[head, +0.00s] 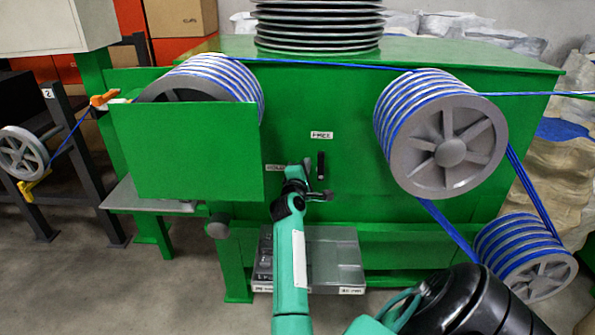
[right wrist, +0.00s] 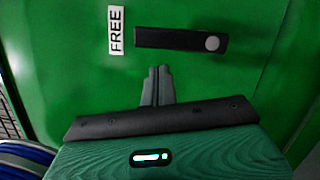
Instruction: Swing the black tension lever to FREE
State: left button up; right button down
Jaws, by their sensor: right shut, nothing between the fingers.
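The black tension lever (head: 321,165) stands upright on the green machine front, just below the white FREE label (head: 322,135). In the right wrist view the lever (right wrist: 172,38) points its plain end at the FREE label (right wrist: 115,30); a round grey disc is at its other end. My right gripper (head: 308,166) is beside the lever, on its left in the head view. Its fingers (right wrist: 158,70) are shut and empty, with a gap between them and the lever in the wrist view. A second label (head: 277,168) is partly hidden by my right gripper. My left gripper is out of view.
A green guard box (head: 185,152) sticks out left of the lever. A large grey wheel wound with blue cable (head: 448,150) is to the right, with a smaller wheel (head: 537,278) below it. A grey step plate (head: 335,258) lies low in front.

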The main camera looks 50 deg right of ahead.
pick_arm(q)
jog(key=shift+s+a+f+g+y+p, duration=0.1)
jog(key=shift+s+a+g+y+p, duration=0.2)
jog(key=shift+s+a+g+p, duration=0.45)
pick_arm(e)
jog(key=shift+s+d+r+m+g, duration=0.3)
jog(key=shift+s+d+r+m, duration=0.35)
jog(key=shift+m, duration=0.45)
pick_arm(q)
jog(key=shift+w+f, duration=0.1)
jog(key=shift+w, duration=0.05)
jog(key=shift+b, duration=0.3)
pick_arm(e)
jog(key=shift+a+f, duration=0.1)
